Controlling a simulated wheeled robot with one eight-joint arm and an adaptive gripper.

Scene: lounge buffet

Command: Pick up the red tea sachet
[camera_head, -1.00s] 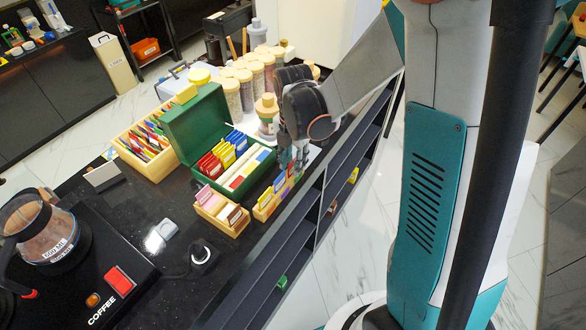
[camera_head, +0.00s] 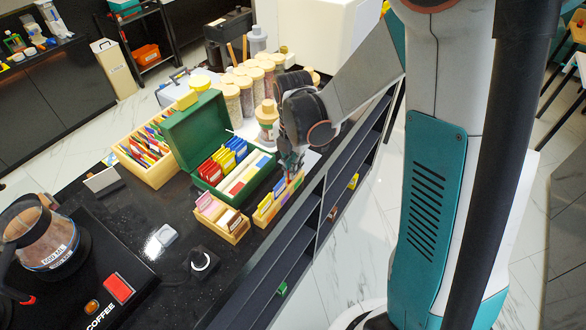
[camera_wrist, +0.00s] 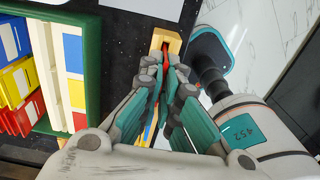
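My gripper (camera_head: 291,158) reaches down over the right end of a small wooden sachet holder (camera_head: 266,217) near the counter's edge. In the wrist view, my gripper's teal-padded fingers (camera_wrist: 167,74) come close together at the tips. A narrow strip of the red tea sachet (camera_wrist: 166,58) shows between and just beyond the tips, inside the wooden holder (camera_wrist: 157,37). The fingers hide most of it. I cannot tell whether they touch or grip it. Other red sachets (camera_head: 208,170) stand in the green box (camera_head: 255,177), and they also show in the wrist view (camera_wrist: 18,118).
A second small wooden holder (camera_head: 238,230) stands beside the first. A larger wooden box (camera_head: 156,177) of sachets is behind. Several lidded jars (camera_head: 246,90) stand near my gripper. A coffee maker (camera_head: 45,238) is at left. The counter drops off to dark shelves (camera_head: 310,218) at right.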

